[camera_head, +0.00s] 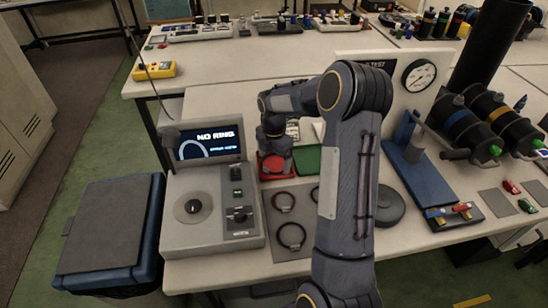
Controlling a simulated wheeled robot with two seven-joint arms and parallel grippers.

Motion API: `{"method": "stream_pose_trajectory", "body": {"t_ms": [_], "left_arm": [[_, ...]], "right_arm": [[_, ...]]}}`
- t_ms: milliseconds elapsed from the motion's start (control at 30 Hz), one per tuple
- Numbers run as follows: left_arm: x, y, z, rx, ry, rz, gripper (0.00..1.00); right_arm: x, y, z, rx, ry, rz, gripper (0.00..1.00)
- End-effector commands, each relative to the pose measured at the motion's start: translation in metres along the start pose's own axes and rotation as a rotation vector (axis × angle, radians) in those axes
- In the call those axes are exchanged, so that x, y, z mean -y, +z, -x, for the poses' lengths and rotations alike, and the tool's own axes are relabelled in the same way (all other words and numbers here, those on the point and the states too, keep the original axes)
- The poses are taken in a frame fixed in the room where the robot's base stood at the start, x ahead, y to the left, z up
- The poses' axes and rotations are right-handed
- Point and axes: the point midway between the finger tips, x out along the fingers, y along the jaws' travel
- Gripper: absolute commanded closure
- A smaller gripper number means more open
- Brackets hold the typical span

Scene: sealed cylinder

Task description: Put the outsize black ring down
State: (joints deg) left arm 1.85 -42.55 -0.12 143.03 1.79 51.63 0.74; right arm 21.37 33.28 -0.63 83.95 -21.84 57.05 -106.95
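My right gripper (274,162) points down over the red tray (265,175), behind the grey mat. Its fingertips are too small and dark to tell whether they are open or shut, and no ring shows clearly in them. I cannot tell whether either is the outsize one. A green tray (308,159) stands right of the red one, partly hidden by my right arm. My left gripper is out of view.
A grey console (190,235) stands left of the mat, its screen (209,143) reading "NO RING". A blue press-like stand (420,170), a dial gauge (418,75) and dark cylinders (470,125) stand at right. A dark disc (390,207) lies beside my arm.

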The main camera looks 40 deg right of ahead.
Motion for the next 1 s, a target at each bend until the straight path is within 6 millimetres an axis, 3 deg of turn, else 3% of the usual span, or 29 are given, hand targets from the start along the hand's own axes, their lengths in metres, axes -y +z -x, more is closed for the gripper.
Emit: {"method": "stream_pose_trajectory", "body": {"t_ms": [333, 800, 1000], "left_arm": [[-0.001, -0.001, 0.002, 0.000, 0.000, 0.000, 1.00], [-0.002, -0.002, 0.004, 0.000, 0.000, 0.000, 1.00], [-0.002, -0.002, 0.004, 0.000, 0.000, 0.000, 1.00]], "right_arm": [[-0.001, 0.000, 0.011, 0.001, 0.002, 0.000, 0.11], [-0.001, 0.000, 0.104, 0.001, 0.004, 0.000, 0.11], [0.001, -0.001, 0.123, -0.001, 0.004, -0.007, 0.11]]}}
